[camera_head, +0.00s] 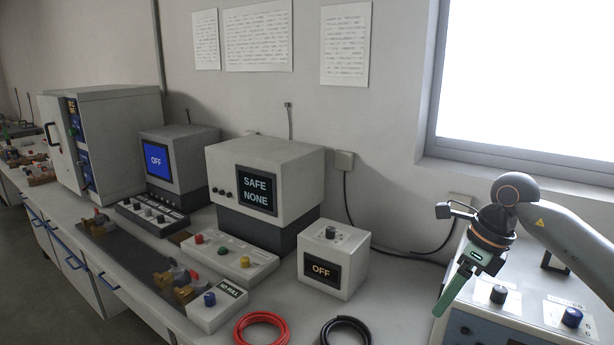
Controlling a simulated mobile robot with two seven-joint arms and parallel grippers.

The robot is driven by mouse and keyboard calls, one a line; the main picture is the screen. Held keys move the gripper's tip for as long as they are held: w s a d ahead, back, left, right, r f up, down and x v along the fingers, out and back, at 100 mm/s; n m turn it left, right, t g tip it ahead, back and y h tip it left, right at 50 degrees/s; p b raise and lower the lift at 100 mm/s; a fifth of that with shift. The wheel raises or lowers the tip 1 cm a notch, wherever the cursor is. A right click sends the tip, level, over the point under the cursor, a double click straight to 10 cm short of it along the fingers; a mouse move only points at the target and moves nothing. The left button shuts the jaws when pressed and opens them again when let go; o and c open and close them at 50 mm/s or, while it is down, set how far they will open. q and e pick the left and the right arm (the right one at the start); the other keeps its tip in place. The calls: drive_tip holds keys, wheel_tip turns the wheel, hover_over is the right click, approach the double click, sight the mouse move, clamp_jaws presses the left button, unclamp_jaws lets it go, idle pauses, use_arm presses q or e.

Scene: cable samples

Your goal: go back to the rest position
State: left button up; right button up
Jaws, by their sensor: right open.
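My right gripper (450,290) hangs from my arm at the right side of the head view, with its green fingers pointing down and to the left. It is open and I see nothing held in it. It hangs in front of the blue-and-white device at the right edge; the exact gap to it cannot be told. A red cable coil (240,329) and a black cable coil (325,331) lie on the bench at the bottom, left of the gripper and apart from it. My left gripper is not in view.
A white box showing OFF (334,262) and a monitor reading SAFE NONE (265,180) stand left of the gripper. A blue-and-white device with knobs (520,312) fills the lower right. A clamp rail (125,259) runs along the bench front. A window (530,80) is behind.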

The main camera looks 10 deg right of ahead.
drive_tip(key=s+a+t+y, duration=0.1)
drive_tip(key=a+y, duration=0.9)
drive_tip(key=a, duration=1.2)
drive_tip(key=a+r+m+t+y, duration=0.45)
drive_tip(key=r+m+t, duration=0.25)
drive_tip(key=m+t, duration=0.3)
drive_tip(key=s+d+f+m+t+h, duration=0.3)
drive_tip(key=d+f+m+h, duration=1.4)
drive_tip(key=m, duration=1)
drive_tip(key=s+f+m+g, duration=0.3)
drive_tip(key=s+f+g, duration=0.35)
drive_tip(key=s, duration=0.55)
drive_tip(key=s+f+m+g, duration=0.3)
drive_tip(key=s+f+g, duration=0.4)
drive_tip(key=s, duration=0.4)
drive_tip(key=w+a+f+t+y, duration=0.1)
drive_tip(key=w+a+f+t, duration=0.1)
drive_tip(key=f, duration=0.4)
drive_tip(key=w+a+f+t, duration=0.1)
drive_tip(key=w+f+t, duration=0.1)
drive_tip(key=f+t, duration=0.3)
drive_tip(key=shift+w+a+f+y, duration=0.3)
drive_tip(key=shift+a+f+y, duration=0.1)
drive_tip(key=shift+f, duration=0.15)
